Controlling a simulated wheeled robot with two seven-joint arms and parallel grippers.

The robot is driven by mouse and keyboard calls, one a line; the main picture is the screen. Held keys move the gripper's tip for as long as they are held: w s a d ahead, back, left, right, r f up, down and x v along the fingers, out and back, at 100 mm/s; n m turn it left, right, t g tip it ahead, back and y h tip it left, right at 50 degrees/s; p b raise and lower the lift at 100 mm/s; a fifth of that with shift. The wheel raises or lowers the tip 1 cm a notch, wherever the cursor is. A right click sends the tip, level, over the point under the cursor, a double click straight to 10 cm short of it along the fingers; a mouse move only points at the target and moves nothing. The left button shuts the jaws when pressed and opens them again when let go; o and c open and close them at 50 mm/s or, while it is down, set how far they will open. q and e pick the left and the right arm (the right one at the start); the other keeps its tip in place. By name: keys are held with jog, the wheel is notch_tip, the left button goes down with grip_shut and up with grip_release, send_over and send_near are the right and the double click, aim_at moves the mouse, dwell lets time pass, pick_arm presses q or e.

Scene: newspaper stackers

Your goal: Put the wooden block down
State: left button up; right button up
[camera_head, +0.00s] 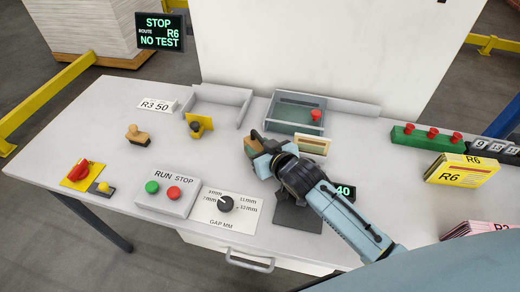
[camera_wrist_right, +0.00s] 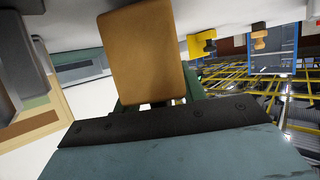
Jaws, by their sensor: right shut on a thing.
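The wooden block (camera_head: 251,142) is brown and held at the tip of my right gripper (camera_head: 262,151), over the middle of the white table. In the right wrist view the wooden block (camera_wrist_right: 145,52) fills the upper middle, with its flat tan face toward the camera. The right gripper is shut on it. The gripper hides part of the block in the head view, and I cannot tell whether its underside touches the table. My left gripper is not in view.
A grey tray (camera_head: 242,100) and a glass-topped box (camera_head: 271,112) stand behind the block. A framed card (camera_head: 316,145) is close to its right. A yellow-black piece (camera_head: 199,125), a wooden stamp (camera_head: 137,136) and the RUN/STOP box (camera_head: 171,205) lie left. White table between them is bare.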

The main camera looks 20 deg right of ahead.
jog(key=shift+f, duration=0.3)
jog(key=shift+f, duration=0.1)
jog(key=o, duration=1.1)
jog(key=shift+o, duration=0.2)
